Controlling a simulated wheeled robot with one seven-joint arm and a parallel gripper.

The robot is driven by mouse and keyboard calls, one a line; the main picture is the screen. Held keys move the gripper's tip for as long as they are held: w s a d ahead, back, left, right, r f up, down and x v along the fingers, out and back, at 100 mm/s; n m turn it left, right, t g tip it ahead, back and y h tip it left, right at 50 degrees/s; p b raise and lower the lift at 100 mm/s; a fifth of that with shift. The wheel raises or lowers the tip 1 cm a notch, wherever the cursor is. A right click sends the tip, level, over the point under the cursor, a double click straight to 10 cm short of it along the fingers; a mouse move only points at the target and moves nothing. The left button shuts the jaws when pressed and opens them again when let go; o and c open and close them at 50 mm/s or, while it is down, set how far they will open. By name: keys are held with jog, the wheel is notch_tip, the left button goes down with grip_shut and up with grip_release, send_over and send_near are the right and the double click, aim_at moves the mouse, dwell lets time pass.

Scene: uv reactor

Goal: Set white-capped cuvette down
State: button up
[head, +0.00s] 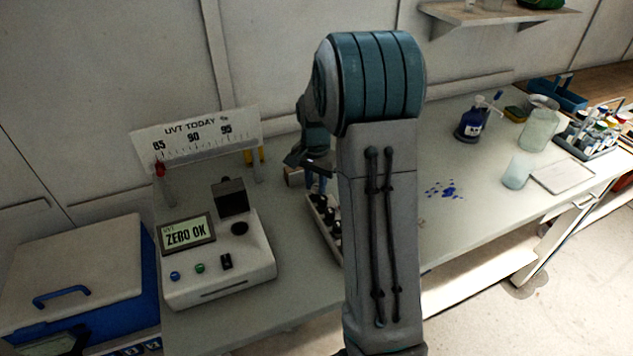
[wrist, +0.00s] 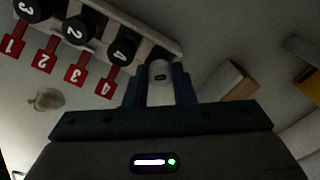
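The white-capped cuvette (wrist: 160,71) shows as a white cap in the wrist view, between the two blue fingers of my gripper (wrist: 160,88). The fingers are close on both sides of it, shut on it. Its body is hidden below the cap. The cap is at the end of a pale rack (wrist: 165,42), close to the black caps. I cannot tell whether the cuvette touches the rack or hangs above it. In the head view my gripper (head: 316,181) points down over the rack (head: 313,205), which my arm partly hides.
Black-capped cuvettes (wrist: 84,27) stand in the rack beside red tags numbered 1 to 4. A meter (head: 217,260) reading "ZERO OK" is to the left, with a UVT scale (head: 196,137) behind. A small wooden block (wrist: 229,80) lies near the gripper. Glassware (head: 538,130) stands far right.

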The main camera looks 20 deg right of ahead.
aim_at(316, 187)
jog(key=o, duration=0.3)
jog(key=shift+o, duration=0.2)
notch_tip(316, 187, up, 12)
jog(key=s+a+n+t, duration=0.1)
jog(key=s+a+n, duration=0.4)
jog(key=s, duration=0.7)
jog(key=s+a+n+t, duration=0.2)
jog(key=s+a+n, duration=0.3)
jog(key=s, duration=0.7)
jog(key=shift+a+f+n+b, duration=0.3)
jog(key=shift+a+f+n, duration=0.05)
jog(key=shift+f+n, duration=0.15)
jog(key=shift+s, duration=0.1)
